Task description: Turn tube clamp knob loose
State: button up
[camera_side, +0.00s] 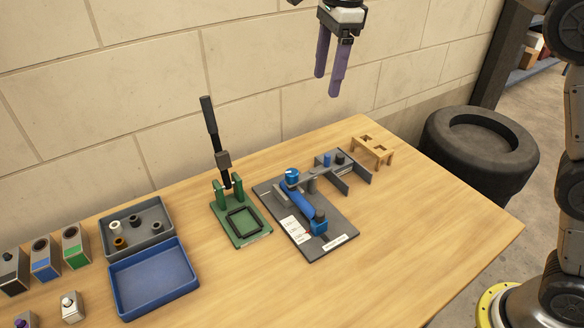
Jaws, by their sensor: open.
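My gripper (327,76), with two purple fingers, is open and empty. It hangs high above the table's back edge, well above the fixtures. A dark grey plate (335,240) on the table carries a tube clamp chassis with a blue tube-like part (296,201) lying along it. A round blue knob (292,175) stands at the far end of that part, and a blue block (319,224) sits at its near end. A smaller blue peg (327,159) stands on the grey bracket behind. I cannot tell which blue part is the clamp knob.
A green press (240,222) with a tall black lever (211,125) stands left of the plate. A blue tray (153,278), a grey tray (135,228) and small boxes (44,257) lie further left. A wooden stand (372,150) is behind right. The table's right front is clear.

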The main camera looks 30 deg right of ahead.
jog(key=n+g, duration=0.1)
send_over(292, 172)
notch_tip(292, 172, down, 8)
notch_tip(292, 172, down, 14)
jog(key=shift+f, duration=0.15)
jog(key=shift+c, duration=0.2)
grip_shut()
